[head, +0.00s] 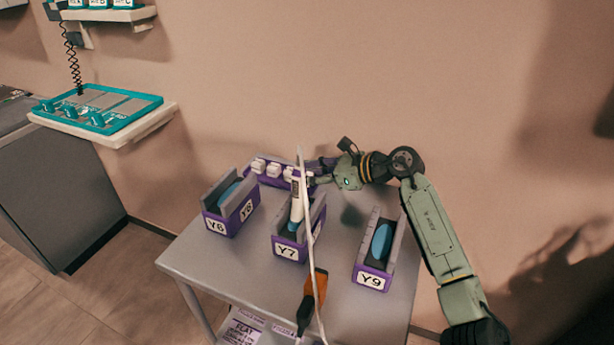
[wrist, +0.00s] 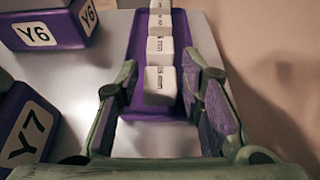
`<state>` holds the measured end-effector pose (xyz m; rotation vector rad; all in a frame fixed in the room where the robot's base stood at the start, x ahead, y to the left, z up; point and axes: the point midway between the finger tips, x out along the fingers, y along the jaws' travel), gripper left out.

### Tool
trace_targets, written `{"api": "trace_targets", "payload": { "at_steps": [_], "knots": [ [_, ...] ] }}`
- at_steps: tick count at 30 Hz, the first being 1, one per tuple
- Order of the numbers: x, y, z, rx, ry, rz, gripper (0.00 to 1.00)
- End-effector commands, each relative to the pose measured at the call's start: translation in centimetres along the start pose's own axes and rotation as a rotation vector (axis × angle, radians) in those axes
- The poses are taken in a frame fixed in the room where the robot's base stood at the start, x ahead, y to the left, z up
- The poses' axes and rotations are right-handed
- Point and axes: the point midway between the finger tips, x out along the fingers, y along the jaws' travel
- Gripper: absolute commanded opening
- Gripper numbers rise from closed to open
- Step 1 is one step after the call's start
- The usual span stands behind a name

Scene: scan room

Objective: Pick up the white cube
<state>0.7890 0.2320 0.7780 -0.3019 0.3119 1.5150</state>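Several white cubes stand in a row in a long purple tray (wrist: 150,117) at the back of the small grey table. In the wrist view the nearest white cube (wrist: 160,86) bears dark print ending in "mm". The others line up behind it, and part of the row also shows in the head view (head: 258,165). My gripper (wrist: 162,70) is open, one finger on each side of the tray, with the nearest cube between them. I cannot tell whether the fingers touch anything. In the head view my gripper (head: 322,170) reaches in from the right at the tray's right end.
Purple holders Y6 (head: 216,222), Y7 (head: 289,250) and Y9 (head: 371,279) stand on the grey table (head: 325,285). Y7 holds a white tool (head: 297,207). An orange and black handle (head: 312,295) shows in front. A wall stands close behind. Bare tabletop lies between Y7 and Y9.

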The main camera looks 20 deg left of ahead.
Motion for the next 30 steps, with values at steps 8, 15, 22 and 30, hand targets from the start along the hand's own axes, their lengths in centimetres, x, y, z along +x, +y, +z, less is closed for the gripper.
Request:
{"api": "trace_targets", "payload": {
  "at_steps": [8,15,22,30],
  "knots": [
    [-0.1,0.0,-0.1,0.0,0.0,-0.001,0.23],
    [-0.1,0.0,0.0,0.0,0.0,-0.001,0.07],
    [-0.1,0.0,0.0,0.0,0.0,-0.001,0.05],
    [-1.3,-0.1,3.0,-0.006,0.002,-0.001,0.05]
  ]
}}
